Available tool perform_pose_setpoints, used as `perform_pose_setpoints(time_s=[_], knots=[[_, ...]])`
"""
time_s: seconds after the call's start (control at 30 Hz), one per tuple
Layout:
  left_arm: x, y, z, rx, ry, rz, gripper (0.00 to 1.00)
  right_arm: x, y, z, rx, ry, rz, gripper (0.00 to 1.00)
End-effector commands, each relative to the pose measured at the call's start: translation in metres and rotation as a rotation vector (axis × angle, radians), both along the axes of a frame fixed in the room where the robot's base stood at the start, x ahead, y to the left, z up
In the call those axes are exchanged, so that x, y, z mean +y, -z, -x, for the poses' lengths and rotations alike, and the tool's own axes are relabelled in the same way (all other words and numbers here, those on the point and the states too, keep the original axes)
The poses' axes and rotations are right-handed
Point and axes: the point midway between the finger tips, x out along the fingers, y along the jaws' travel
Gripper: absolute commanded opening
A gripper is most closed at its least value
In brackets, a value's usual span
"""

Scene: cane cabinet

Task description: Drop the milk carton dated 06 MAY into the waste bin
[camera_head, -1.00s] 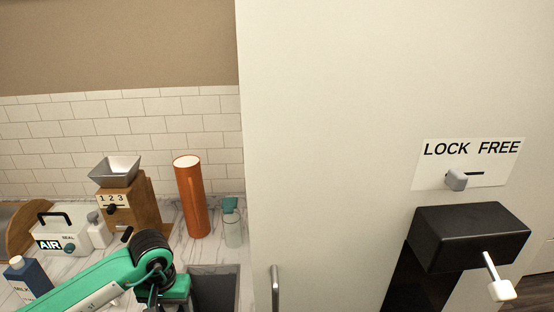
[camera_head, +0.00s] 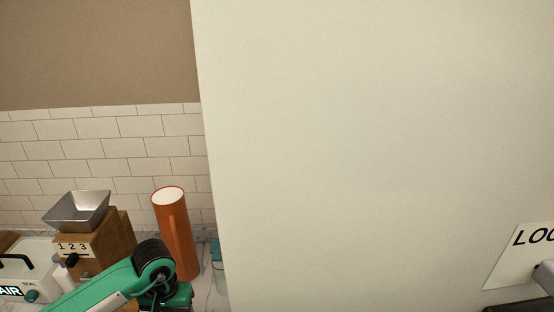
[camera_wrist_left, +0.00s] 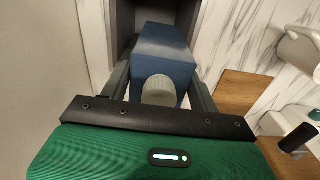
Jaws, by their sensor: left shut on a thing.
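A blue milk carton (camera_wrist_left: 160,48) with a white ribbed cap (camera_wrist_left: 159,90) is between the fingers of my left gripper (camera_wrist_left: 160,74) in the left wrist view. The gripper is shut on it. No date on this carton can be read. Beyond the carton is a dark grey, walled opening (camera_wrist_left: 124,18); I cannot tell whether it is the waste bin. In the head view my green left arm comes in at the bottom left, and its fingers and the carton are hidden or out of frame. My right gripper is not in view.
A wooden grinder (camera_head: 108,245) with a metal hopper, an orange cylinder (camera_head: 174,235) and a white box labelled AIR (camera_head: 30,275) stand on the counter. A tall pale panel (camera_head: 350,150) fills the middle and right. A partial sign (camera_head: 520,255) shows at the right edge.

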Motion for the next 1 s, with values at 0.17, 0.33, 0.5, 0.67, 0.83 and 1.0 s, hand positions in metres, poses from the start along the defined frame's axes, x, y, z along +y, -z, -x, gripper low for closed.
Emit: perform_pose_setpoints(time_s=[0.17,0.33,0.5,0.67,0.83,1.0], knots=[[0.0,0.021,0.0,0.001,-0.001,0.001,0.24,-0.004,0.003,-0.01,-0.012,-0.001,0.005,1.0],[0.0,0.031,0.0,0.0,0.0,0.001,0.24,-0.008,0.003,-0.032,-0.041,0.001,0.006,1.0],[0.0,0.034,-0.001,-0.002,0.0,0.0,0.24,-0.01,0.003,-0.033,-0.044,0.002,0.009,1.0],[0.0,0.034,-0.001,-0.002,0.0,0.0,0.24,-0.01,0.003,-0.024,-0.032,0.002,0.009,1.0],[0.0,0.034,-0.001,-0.001,0.0,0.0,0.87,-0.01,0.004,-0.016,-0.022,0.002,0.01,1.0],[0.0,0.034,0.0,-0.001,0.0,-0.001,0.87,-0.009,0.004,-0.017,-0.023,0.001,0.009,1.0]])
